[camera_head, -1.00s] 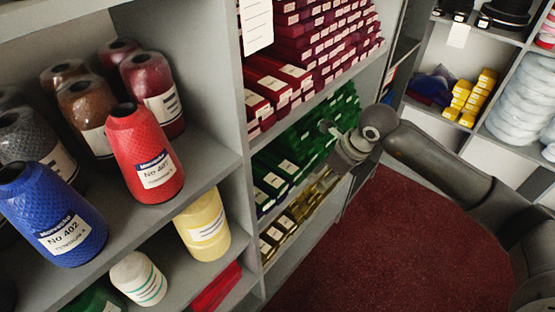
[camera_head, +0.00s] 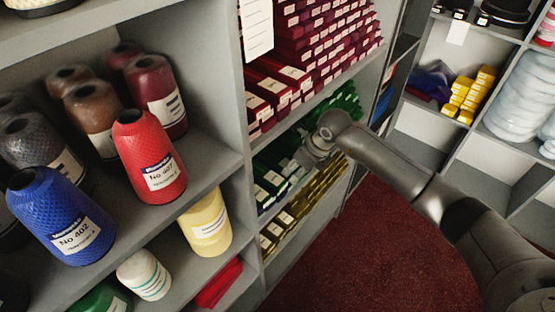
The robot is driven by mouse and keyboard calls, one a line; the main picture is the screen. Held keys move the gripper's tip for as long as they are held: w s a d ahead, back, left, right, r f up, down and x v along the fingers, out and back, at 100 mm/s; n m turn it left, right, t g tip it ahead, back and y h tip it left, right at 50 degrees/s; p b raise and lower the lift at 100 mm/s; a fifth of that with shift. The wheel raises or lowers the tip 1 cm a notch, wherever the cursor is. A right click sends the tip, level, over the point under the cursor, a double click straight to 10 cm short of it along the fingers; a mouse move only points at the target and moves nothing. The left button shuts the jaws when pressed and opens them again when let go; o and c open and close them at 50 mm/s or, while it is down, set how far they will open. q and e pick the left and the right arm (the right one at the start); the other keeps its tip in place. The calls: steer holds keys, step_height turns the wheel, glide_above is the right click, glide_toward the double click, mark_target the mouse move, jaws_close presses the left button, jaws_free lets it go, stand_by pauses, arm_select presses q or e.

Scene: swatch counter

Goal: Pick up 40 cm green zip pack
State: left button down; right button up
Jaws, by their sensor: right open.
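Green zip packs (camera_head: 270,178) with white labels lie stacked on the middle shelf of the right-hand shelving bay. More green packs (camera_head: 346,101) show farther back on the same shelf. I cannot read their labels, so I cannot tell which is the 40 cm one. My right gripper (camera_head: 300,162) is open and reaches into the shelf opening in front of the green packs. Its fingers are small and blurred, and the wrist hides part of the green stack. I cannot tell whether it touches a pack. My left gripper is not in view.
Dark red packs (camera_head: 318,50) fill the shelf above the gripper, and olive packs (camera_head: 275,228) lie below. A grey upright panel (camera_head: 222,75) divides this bay from shelves with a red thread cone (camera_head: 146,150) and a blue one (camera_head: 55,210). The dark red floor (camera_head: 370,250) is clear.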

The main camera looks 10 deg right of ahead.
steer(key=shift+c, duration=0.2)
steer(key=c, duration=0.6)
steer(key=shift+c, duration=0.2)
steer(key=shift+r, duration=0.1)
